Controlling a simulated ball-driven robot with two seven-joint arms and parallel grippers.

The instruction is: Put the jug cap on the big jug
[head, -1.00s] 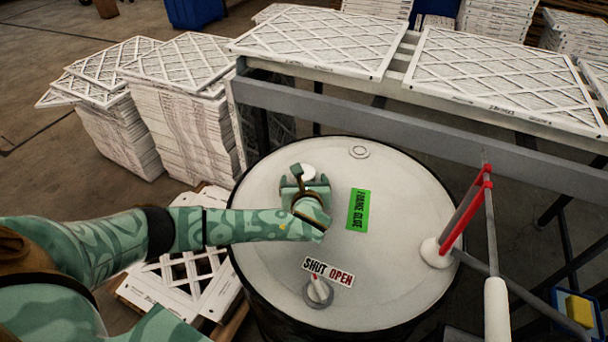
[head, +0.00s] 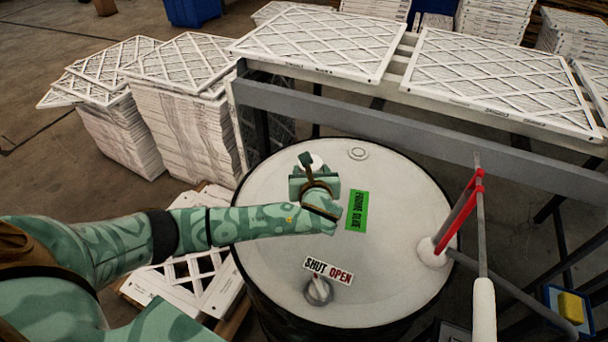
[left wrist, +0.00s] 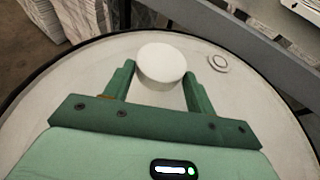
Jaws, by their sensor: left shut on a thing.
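The jug cap, a short white round piece (left wrist: 161,64), sits between the two green fingers of my left gripper (left wrist: 158,78) in the left wrist view. In the head view the gripper (head: 312,172) is over the far left part of a big white-topped drum (head: 395,215), and the cap (head: 314,160) shows just beyond it. The gripper is shut on the cap. The gap between cap and drum top is hard to judge. A small round fitting (head: 358,153) is on the drum top, right of the cap. No separate jug can be made out. My right gripper is out of view.
A grey rack (head: 370,124) with filters runs behind. Filter stacks (head: 190,125) stand at the left.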

